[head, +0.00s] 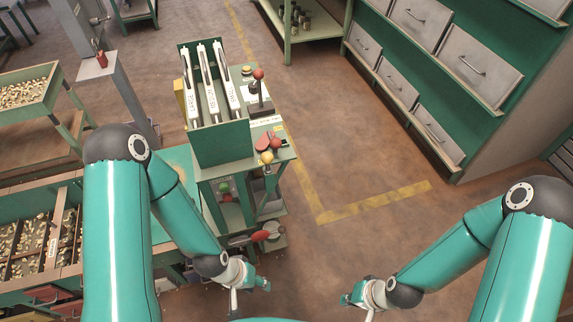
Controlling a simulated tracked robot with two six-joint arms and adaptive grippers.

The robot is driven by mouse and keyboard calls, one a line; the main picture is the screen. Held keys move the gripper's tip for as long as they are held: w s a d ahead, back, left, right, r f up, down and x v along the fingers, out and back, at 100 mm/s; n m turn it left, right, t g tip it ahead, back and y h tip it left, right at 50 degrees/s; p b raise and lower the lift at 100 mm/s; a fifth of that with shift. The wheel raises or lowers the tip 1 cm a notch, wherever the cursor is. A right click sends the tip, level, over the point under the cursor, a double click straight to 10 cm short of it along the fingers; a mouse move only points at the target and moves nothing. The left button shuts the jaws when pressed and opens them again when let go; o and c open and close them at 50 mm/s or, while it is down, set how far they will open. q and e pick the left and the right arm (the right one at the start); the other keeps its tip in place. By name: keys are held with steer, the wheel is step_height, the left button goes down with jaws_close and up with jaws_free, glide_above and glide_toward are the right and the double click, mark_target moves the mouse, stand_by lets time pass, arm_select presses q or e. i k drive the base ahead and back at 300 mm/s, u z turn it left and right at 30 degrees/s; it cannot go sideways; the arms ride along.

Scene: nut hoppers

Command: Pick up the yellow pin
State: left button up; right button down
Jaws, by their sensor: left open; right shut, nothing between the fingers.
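A small yellow round knob (267,157), which looks like the yellow pin, is at the front of the green machine (220,142), just below red and orange knobs. What holds it is too small to tell. My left gripper (250,291) is open and empty, below the machine's front in the picture and apart from the yellow knob. My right gripper (358,303) is shut with nothing in it, further right over open floor. No gripper touches the yellow knob.
The machine carries labelled white chutes (207,85) and a red-topped lever (258,75). Hoppers of nuts (40,240) stand at the left. Brown floor (370,150) with a yellow line is clear between.

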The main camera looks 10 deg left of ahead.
mark_target(267, 158)
steer(key=u, duration=1.55)
steer(key=i, duration=0.1)
steer(key=z, duration=2.8)
steer(key=k, duration=0.85)
steer(key=u, duration=0.45)
steer(key=i, duration=1)
steer(key=u, duration=0.05)
